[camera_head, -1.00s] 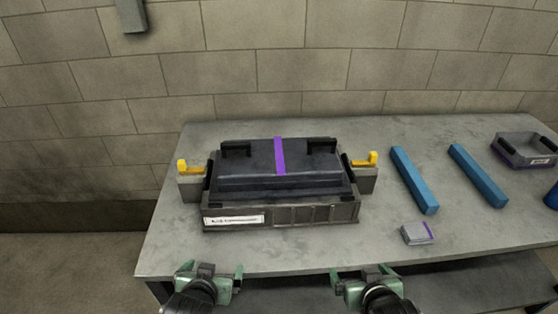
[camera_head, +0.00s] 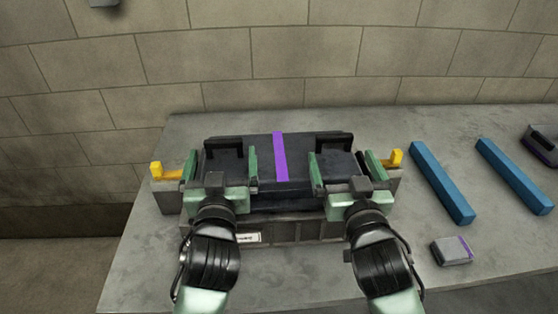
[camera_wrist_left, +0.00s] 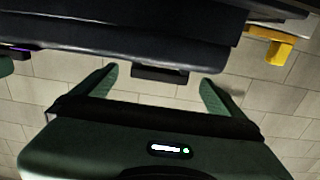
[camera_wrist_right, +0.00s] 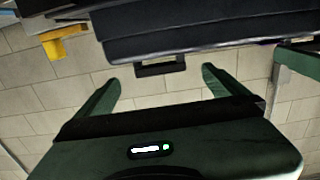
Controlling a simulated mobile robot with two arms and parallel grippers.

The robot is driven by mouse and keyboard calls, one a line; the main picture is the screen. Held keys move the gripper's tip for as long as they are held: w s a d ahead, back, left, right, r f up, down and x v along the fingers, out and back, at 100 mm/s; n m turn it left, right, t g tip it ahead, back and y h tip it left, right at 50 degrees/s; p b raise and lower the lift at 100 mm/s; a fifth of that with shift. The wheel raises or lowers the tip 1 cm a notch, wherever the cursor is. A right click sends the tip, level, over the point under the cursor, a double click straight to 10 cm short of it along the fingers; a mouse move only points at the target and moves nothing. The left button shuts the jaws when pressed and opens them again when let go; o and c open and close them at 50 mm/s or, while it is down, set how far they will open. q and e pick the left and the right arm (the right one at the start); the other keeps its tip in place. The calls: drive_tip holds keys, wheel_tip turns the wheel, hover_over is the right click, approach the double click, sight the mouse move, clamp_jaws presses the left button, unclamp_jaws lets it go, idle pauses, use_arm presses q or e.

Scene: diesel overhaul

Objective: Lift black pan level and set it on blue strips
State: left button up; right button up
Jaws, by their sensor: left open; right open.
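The black pan (camera_head: 262,170) with a purple stripe (camera_head: 280,157) sits level on a dark block (camera_head: 298,230) on the table. It has a black handle at its left (camera_head: 223,143) and at its right (camera_head: 334,138). My left gripper (camera_head: 222,168) is open over the pan's left part, and my right gripper (camera_head: 344,168) is open over its right part. In the wrist views the left handle (camera_wrist_left: 160,73) and right handle (camera_wrist_right: 160,67) lie ahead, between the spread fingers and apart from them. Two blue strips (camera_head: 442,182) (camera_head: 513,174) lie on the table to the right.
Yellow clamps stand at the block's left (camera_head: 166,172) and right (camera_head: 396,159), close outside my grippers. A small grey box with a purple edge (camera_head: 451,251) lies in front of the strips. A grey bin (camera_head: 540,146) is at the right edge. A block wall is behind.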

sight(225, 135)
use_arm(q)
drive_tip(key=shift+s+r, duration=0.1)
drive_tip(key=shift+s, duration=0.1)
use_arm(e)
drive_tip(key=shift+s+r, duration=0.1)
drive_tip(key=shift+s, duration=0.1)
use_arm(q)
drive_tip(key=w, duration=0.5)
drive_tip(key=w+a, duration=0.1)
drive_tip(key=w, duration=0.2)
drive_tip(key=shift+w, duration=0.1)
use_arm(e)
drive_tip(key=w, duration=0.5)
drive_tip(key=w+a, duration=0.1)
drive_tip(key=w, duration=0.2)
drive_tip(key=shift+w, duration=0.1)
use_arm(q)
drive_tip(key=c, duration=2.1)
use_arm(e)
drive_tip(key=c, duration=2.1)
use_arm(q)
drive_tip(key=shift+r, duration=0.1)
use_arm(e)
drive_tip(key=shift+r, duration=0.1)
